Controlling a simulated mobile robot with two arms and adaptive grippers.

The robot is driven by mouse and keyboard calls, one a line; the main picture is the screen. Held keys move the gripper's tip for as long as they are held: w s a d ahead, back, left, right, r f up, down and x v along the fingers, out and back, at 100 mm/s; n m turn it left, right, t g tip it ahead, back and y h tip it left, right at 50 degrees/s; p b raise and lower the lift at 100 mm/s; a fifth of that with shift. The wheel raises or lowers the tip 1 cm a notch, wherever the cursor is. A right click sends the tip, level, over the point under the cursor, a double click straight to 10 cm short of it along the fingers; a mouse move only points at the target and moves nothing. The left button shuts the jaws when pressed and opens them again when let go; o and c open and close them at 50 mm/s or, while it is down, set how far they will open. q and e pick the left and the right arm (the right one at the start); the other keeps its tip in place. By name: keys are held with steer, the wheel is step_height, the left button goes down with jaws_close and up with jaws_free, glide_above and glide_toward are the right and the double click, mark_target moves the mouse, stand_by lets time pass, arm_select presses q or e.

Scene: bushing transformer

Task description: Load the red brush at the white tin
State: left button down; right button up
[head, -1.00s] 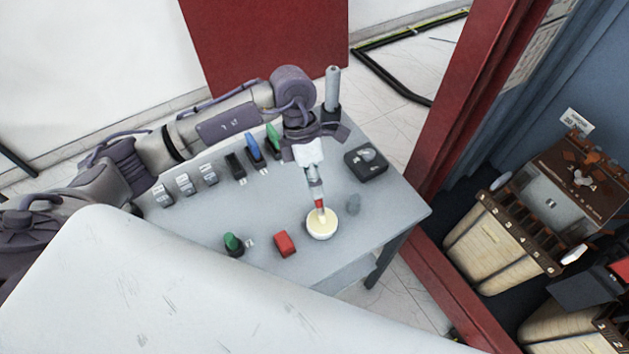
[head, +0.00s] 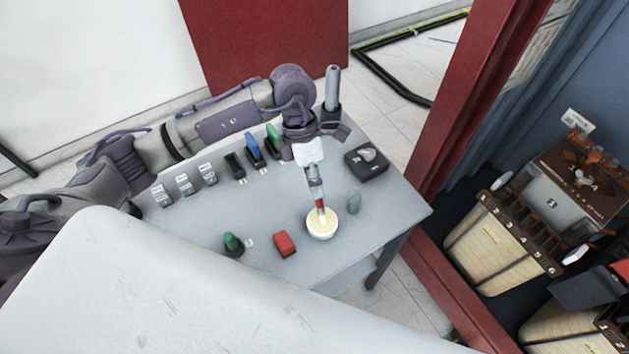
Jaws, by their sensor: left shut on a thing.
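The white tin (head: 321,229) stands on the grey table, with pale cream contents. My left gripper (head: 316,184) points down above the tin and is shut on the red brush (head: 320,204). The brush is about upright, and its lower end is at the tin's opening. I cannot tell how deep its tip reaches into the contents. My right gripper is not in view.
Several holders line the back. A red post (head: 470,110) stands to the right.

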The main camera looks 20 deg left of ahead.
arm_select(q)
steer(key=shift+s+f, duration=0.1)
steer(key=shift+f, duration=0.05)
steer(key=shift+r+p, duration=0.7)
steer(key=shift+r, duration=0.5)
steer(key=shift+r+p, duration=1.25)
steer(key=shift+r, duration=1.2)
